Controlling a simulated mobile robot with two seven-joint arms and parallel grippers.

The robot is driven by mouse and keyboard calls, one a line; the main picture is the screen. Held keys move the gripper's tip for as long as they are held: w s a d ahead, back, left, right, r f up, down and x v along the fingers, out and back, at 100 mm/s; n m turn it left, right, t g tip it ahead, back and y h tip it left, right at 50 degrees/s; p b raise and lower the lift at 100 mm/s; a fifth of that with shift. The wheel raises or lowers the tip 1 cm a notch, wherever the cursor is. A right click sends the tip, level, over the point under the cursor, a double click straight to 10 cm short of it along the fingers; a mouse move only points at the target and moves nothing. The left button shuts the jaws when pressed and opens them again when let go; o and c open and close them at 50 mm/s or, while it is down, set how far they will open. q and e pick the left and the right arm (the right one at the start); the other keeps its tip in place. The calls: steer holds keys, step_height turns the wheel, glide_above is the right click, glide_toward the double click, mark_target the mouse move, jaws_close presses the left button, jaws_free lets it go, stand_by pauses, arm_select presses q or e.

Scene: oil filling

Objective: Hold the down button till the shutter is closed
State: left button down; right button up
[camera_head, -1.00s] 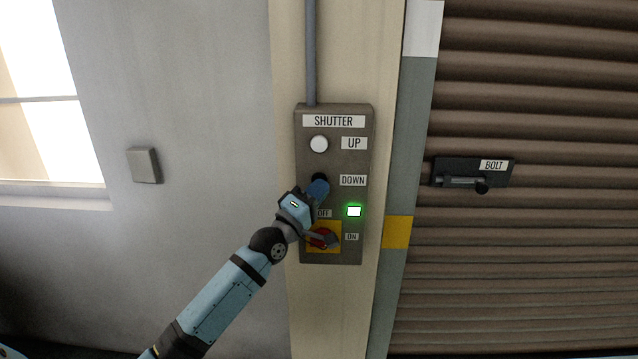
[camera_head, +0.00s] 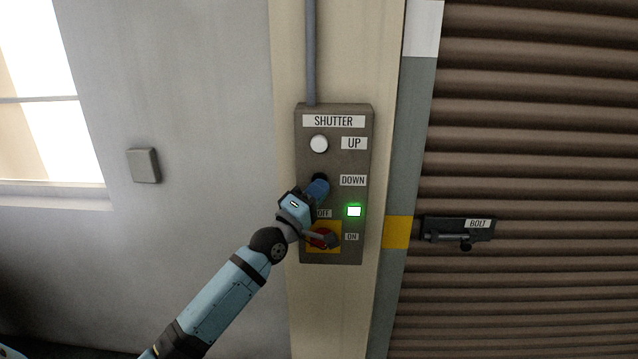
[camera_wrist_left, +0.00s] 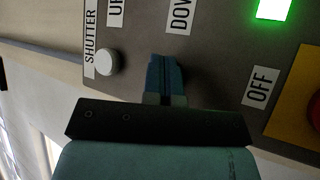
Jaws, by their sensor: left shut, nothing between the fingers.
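The grey shutter control box (camera_head: 333,112) is on the post, with a white UP button (camera_head: 319,144), a DOWN label (camera_head: 353,181) and a lit green lamp (camera_head: 354,211). My left gripper (camera_head: 318,188) is shut and empty, its fingertips at the DOWN button's place. In the left wrist view the closed fingers (camera_wrist_left: 165,75) reach the panel beside the DOWN label and hide the button; I cannot tell how far it is pressed. The brown slatted shutter (camera_head: 540,130) fills the right side; its bottom edge is out of view. My right gripper is not in view.
A bolt (camera_head: 460,230) sits on the shutter near the post's yellow band (camera_head: 397,232). A red and yellow OFF/ON switch (camera_head: 323,238) lies just below my gripper. A small wall plate (camera_head: 144,165) and a bright window (camera_head: 40,100) are at left.

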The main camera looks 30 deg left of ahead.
arm_select(q)
steer(key=shift+s, duration=0.1)
stand_by(0.4)
steer(key=shift+s+d+p, duration=0.5)
steer(key=shift+s, duration=0.25)
steer(key=s+d, duration=0.1)
steer(key=s+p, duration=0.1)
steer(key=s+d+p, duration=0.1)
steer(key=s, duration=0.1)
steer(key=shift+s+d, duration=0.1)
steer(key=shift+d, duration=0.2)
stand_by(0.4)
